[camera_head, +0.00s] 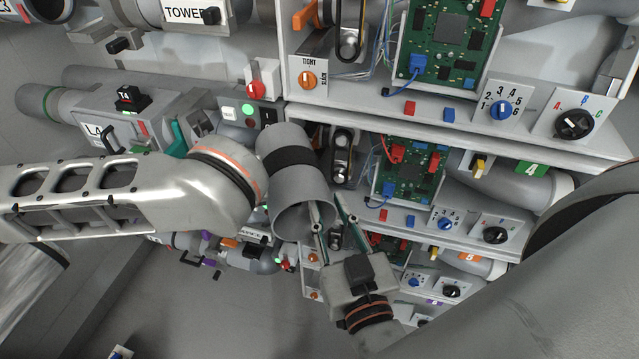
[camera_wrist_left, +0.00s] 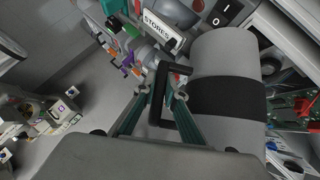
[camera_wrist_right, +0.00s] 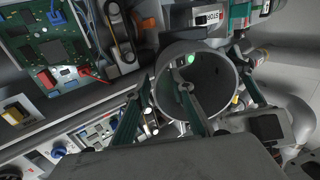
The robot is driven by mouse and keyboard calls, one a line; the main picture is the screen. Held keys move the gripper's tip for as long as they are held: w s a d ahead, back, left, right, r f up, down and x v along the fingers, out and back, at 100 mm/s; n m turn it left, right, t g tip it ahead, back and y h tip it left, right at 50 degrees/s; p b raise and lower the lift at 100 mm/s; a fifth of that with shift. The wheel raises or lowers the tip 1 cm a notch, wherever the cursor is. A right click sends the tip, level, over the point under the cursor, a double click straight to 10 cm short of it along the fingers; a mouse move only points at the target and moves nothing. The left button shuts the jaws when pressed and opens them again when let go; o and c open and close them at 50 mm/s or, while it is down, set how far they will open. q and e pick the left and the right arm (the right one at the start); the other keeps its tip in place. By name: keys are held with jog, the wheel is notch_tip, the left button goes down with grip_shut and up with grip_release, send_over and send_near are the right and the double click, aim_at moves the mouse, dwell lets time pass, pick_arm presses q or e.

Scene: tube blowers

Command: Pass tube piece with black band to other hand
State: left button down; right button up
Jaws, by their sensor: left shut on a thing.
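The grey tube piece with the black band (camera_head: 292,160) hangs tilted in mid-air in the middle of the head view, its open end facing down toward me. It also shows in the left wrist view (camera_wrist_left: 228,97) and, mouth-on, in the right wrist view (camera_wrist_right: 217,78). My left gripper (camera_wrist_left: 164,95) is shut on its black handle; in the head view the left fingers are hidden. My right gripper (camera_head: 331,208) is open at the tube's mouth. In the right wrist view one finger overlaps the opening and the other lies outside the wall; I cannot tell whether either touches.
A shelf (camera_head: 470,128) with circuit boards, coloured buttons and knobs is close on the right. A panel with a red knob (camera_head: 257,90) is just behind the tube. Labelled pipes and boxes are at the left. The floor (camera_head: 230,310) below is open.

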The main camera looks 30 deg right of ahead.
jog(key=w, duration=0.2)
jog(key=w+d, duration=0.1)
jog(key=w, duration=0.5)
jog(key=shift+w+d, duration=0.1)
jog(key=shift+d, duration=0.2)
grip_shut()
pick_arm(q)
jog(key=c, duration=2)
grip_release()
jog(key=shift+d+r, duration=0.1)
pick_arm(e)
jog(key=shift+a, duration=0.15)
